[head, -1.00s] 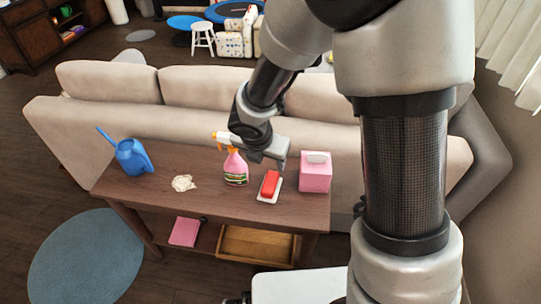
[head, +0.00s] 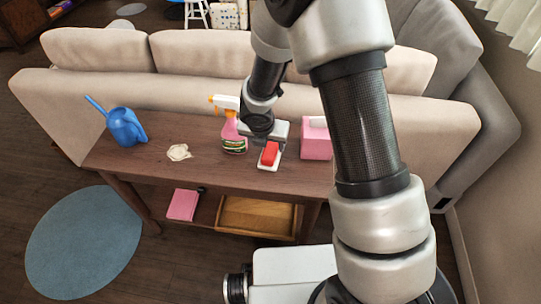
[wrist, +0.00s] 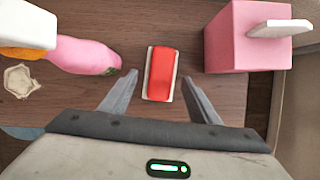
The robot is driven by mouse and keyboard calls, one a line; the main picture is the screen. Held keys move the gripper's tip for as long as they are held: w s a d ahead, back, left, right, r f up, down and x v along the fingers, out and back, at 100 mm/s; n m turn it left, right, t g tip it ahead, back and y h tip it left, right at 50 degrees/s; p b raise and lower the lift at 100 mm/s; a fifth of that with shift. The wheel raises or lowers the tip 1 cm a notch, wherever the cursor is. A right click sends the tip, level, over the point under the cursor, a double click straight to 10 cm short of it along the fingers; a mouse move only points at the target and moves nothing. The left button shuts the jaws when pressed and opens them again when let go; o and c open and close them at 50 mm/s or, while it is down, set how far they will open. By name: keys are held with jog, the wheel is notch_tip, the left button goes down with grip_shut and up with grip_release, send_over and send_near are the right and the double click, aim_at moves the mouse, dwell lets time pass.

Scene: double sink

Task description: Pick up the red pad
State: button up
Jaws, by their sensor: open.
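The red pad (head: 270,153) lies on a white base (head: 268,167) on the wooden console table. In the wrist view the red pad (wrist: 161,73) stands upright in the picture, between and slightly beyond the fingertips. My gripper (wrist: 160,78) is open and empty, with one finger to the left of the pad and one to the right. In the head view my gripper (head: 270,140) is just above and behind the pad, and hides part of its far end. I cannot tell the exact height of the fingers above the table.
A pink spray bottle (head: 234,136) stands left of the pad, close to my gripper. A pink box (head: 316,142) stands to the right. A crumpled cloth (head: 179,152) and a blue watering can (head: 126,127) are further left. The beige sofa (head: 190,95) runs behind the table (head: 215,175).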

aim_at(270, 149)
jog(key=shift+b+x, duration=1)
jog(key=shift+x, duration=1.55)
jog(key=shift+d+f, duration=0.2)
jog(key=shift+f, duration=0.05)
jog(key=shift+w, duration=0.1)
jog(key=c, duration=0.7)
